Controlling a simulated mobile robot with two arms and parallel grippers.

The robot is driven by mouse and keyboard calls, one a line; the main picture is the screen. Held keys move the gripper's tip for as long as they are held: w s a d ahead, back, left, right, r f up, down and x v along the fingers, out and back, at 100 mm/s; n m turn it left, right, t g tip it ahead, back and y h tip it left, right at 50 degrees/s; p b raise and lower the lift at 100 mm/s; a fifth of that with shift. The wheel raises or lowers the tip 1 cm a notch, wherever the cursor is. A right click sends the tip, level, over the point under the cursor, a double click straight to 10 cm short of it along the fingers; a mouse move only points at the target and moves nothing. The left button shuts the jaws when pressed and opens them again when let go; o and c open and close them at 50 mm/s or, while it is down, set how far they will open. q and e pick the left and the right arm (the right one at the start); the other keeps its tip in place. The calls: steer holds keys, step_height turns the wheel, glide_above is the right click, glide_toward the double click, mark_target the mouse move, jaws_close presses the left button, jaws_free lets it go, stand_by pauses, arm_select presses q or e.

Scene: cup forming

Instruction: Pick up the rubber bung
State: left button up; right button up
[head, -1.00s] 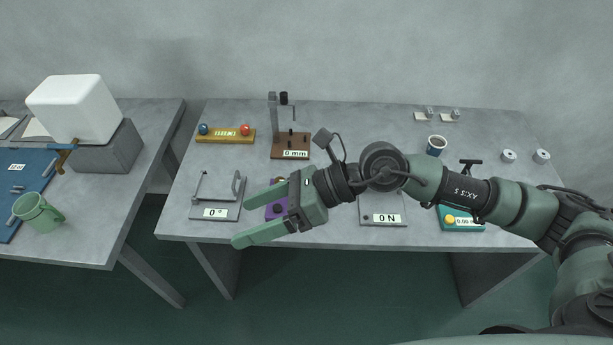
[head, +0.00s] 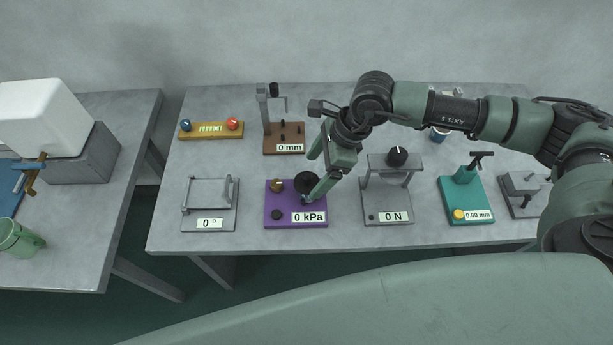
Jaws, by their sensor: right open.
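A purple board (head: 292,221) with a "0 kPa" label lies near the front edge of the table. It carries a large round black piece (head: 305,181), a small black piece (head: 276,214) and a brass piece (head: 276,186). One of the black pieces may be the rubber bung; I cannot tell which. My right gripper (head: 311,178) is open and points down at the board's right side. One fingertip is behind the large black piece and the other in front of it, partly overlapping it. Whether they touch is unclear. My left gripper is not in view.
A grey "0 N" stand (head: 388,208) is right of the board and a grey "0°" frame (head: 209,206) left of it. A brown "0 mm" stand (head: 284,138) is behind. A teal device (head: 466,200) stands farther right. A gap separates the left table (head: 95,210).

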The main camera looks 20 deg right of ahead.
mark_target(308, 175)
steer(key=shift+w+a+f+p, duration=0.35)
steer(key=shift+f+p, duration=0.05)
steer(key=shift+f, duration=0.15)
steer(key=shift+w+a+f+p, duration=0.3)
steer(key=shift+w+f+p, duration=0.05)
steer(key=shift+f, duration=0.15)
steer(key=shift+x, duration=1.1)
steer(key=shift+d, duration=0.1)
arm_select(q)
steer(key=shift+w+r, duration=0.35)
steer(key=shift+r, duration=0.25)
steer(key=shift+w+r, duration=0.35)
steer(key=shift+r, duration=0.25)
arm_select(e)
steer(key=c, duration=1.4)
steer(key=shift+c, duration=0.2)
